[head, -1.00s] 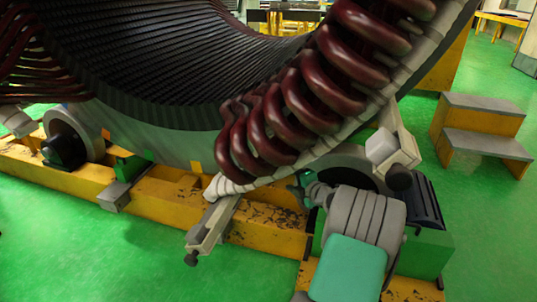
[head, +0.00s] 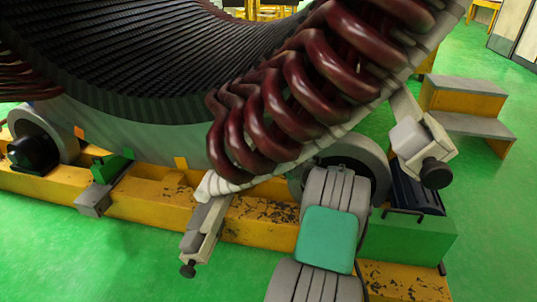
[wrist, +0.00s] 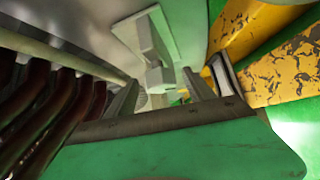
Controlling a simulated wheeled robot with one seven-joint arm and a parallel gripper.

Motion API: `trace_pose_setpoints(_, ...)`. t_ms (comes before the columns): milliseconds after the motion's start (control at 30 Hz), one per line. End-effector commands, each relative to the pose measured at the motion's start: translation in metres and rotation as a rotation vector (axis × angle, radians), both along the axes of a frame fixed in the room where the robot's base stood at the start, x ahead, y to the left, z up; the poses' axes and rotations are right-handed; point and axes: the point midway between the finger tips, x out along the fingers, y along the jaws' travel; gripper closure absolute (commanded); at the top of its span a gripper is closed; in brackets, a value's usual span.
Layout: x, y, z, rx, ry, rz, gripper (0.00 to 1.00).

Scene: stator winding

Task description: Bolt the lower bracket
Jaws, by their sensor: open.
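The lower bracket (head: 207,225) is a pale grey arm with a dark round knob at its low end. It juts out from the bottom of the white support ring (head: 300,158), in front of the yellow beam. In the wrist view a pale grey bracket-like part (wrist: 145,38) lies ahead of my fingers, and I cannot tell for sure that it is the same bracket. My gripper (wrist: 162,95) is open, with its two dark fingers spread and nothing visibly held. In the head view my gripper is hidden behind my arm. I cannot make out any bolt.
Maroon coils (head: 290,95) hang close above the lower bracket and fill the left of the wrist view. The chipped yellow beam (head: 262,208) runs beneath. A second bracket (head: 412,140) is at the right. Steps (head: 465,105) stand behind it. Green floor is free in front.

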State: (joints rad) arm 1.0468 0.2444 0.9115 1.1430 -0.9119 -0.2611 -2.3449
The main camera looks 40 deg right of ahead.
Motion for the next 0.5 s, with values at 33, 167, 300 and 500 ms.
trace_pose_setpoints(33, 0.0070, -0.0005, -0.0043, -0.001, 0.001, 0.002, 0.38)
trace_pose_setpoints(167, 0.0156, -0.0014, -0.0035, -0.001, -0.001, 0.001, 0.38)
trace_pose_setpoints(300, 0.0163, -0.0010, -0.0026, 0.000, 0.000, 0.002, 0.38)
trace_pose_setpoints(500, 0.0164, -0.0003, -0.0028, 0.000, 0.001, 0.003, 0.48)
